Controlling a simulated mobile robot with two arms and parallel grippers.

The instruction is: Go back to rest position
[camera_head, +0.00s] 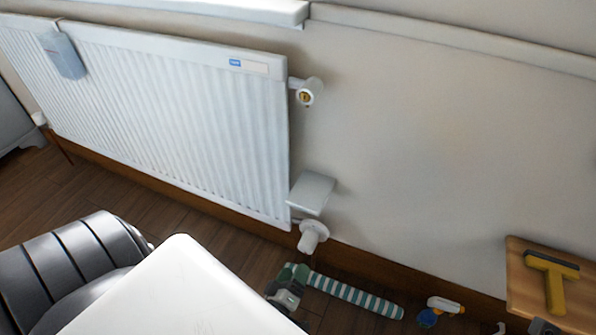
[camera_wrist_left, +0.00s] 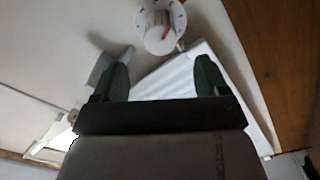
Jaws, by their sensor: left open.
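My left gripper (camera_head: 290,276) shows in the head view low in the middle, beside the edge of my white body panel, near the floor in front of the wall. Its dark green fingers stand apart in the left wrist view (camera_wrist_left: 160,75) with nothing held between them. A white valve dial (camera_wrist_left: 160,27) with a red mark shows beyond the fingers in that view, apart from them. In the head view a white valve knob (camera_head: 312,236) sits at the radiator's lower right corner, above the gripper. My right gripper is not in view.
A white radiator (camera_head: 180,115) hangs on the wall, with a valve (camera_head: 307,92) at its upper right. A teal-striped roll (camera_head: 350,294) and a spray bottle (camera_head: 438,311) lie low by the wall. A yellow-and-black scraper (camera_head: 553,278) lies on a wooden surface (camera_head: 520,277) at right.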

